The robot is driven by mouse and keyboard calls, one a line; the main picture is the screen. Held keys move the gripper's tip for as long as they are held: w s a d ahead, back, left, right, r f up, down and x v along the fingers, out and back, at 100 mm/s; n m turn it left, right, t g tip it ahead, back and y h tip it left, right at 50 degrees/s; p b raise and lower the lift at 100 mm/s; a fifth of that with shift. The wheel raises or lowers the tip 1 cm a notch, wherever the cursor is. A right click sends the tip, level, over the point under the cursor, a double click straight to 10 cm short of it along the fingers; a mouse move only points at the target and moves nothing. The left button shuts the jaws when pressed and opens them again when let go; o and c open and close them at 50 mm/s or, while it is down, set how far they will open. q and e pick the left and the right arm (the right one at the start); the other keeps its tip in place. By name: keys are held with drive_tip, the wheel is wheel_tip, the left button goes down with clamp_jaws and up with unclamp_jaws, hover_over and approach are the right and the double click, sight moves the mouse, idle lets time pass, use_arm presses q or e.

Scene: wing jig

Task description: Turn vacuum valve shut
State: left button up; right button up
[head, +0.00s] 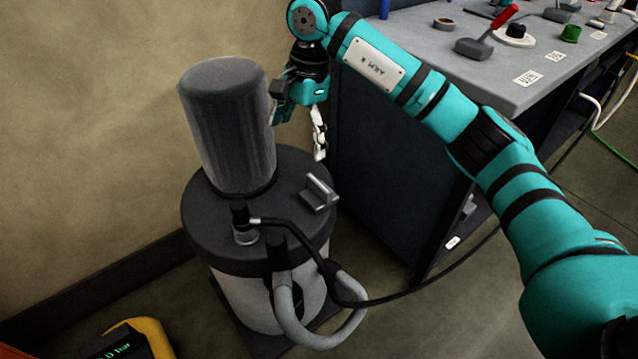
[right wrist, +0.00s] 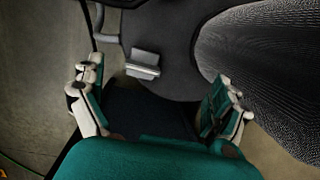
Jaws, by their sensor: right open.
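The vacuum valve appears as a small grey lever handle (head: 319,192) on the dark round lid of the vacuum unit (head: 205,222). It also shows in the right wrist view (right wrist: 143,62), beyond and between the fingers. My right gripper (head: 297,138) is open and empty, above the lever and beside the tall dark cylinder (head: 228,125). Its two fingers stand wide apart in the right wrist view (right wrist: 156,95), and they appear clear of the lever. My left gripper is not in view.
A black hose fitting (head: 244,222) with a hose (head: 400,295) sits on the lid's front. A grey looped handle or hose (head: 325,338) hangs at the front. A workbench (head: 385,130) stands close right, with tools on top. A yellow gauge device (head: 150,335) is at lower left.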

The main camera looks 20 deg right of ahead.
sight(319, 183)
drive_tip(key=d+r+h, duration=0.2)
drive_tip(key=d, duration=0.2)
wheel_tip(319, 183, down, 17)
drive_tip(key=shift+w+f+b, duration=0.1)
drive_tip(key=shift+f+b, duration=0.1)
drive_tip(key=shift+b, duration=0.75)
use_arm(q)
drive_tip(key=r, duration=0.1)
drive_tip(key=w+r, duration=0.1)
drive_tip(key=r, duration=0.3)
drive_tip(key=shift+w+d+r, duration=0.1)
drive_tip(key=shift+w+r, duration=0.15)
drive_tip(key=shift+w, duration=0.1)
use_arm(e)
drive_tip(key=c, duration=1.1)
drive_tip(key=shift+c, duration=0.2)
